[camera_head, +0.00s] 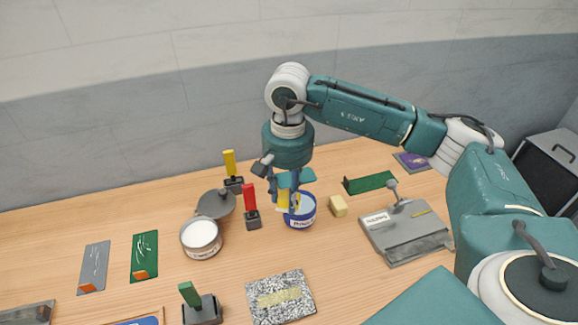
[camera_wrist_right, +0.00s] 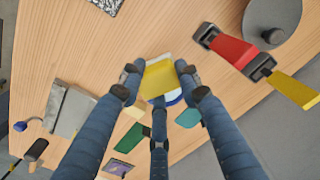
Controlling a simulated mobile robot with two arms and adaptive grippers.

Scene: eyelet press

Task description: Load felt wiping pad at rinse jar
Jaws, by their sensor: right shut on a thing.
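My right gripper (camera_head: 287,190) is shut on a flat yellow pad (camera_head: 283,200) and holds it over the rinse jar (camera_head: 301,219), a round blue jar with a white label. In the right wrist view the yellow pad (camera_wrist_right: 158,78) sits between the fingertips (camera_wrist_right: 160,80), with a pale edge on its far side. The jar (camera_wrist_right: 174,98) shows only partly behind the pad there. The pad and gripper hide part of the jar's opening, so I cannot tell whether the pad touches it. My left gripper is out of view.
A white-topped tin (camera_head: 201,236) stands left of the jar, beside a red-handled tool (camera_head: 250,204) and a yellow-handled tool (camera_head: 231,168). A small yellow block (camera_head: 338,206) and a grey plate (camera_head: 404,231) lie right. A speckled mat (camera_head: 280,299) lies in front.

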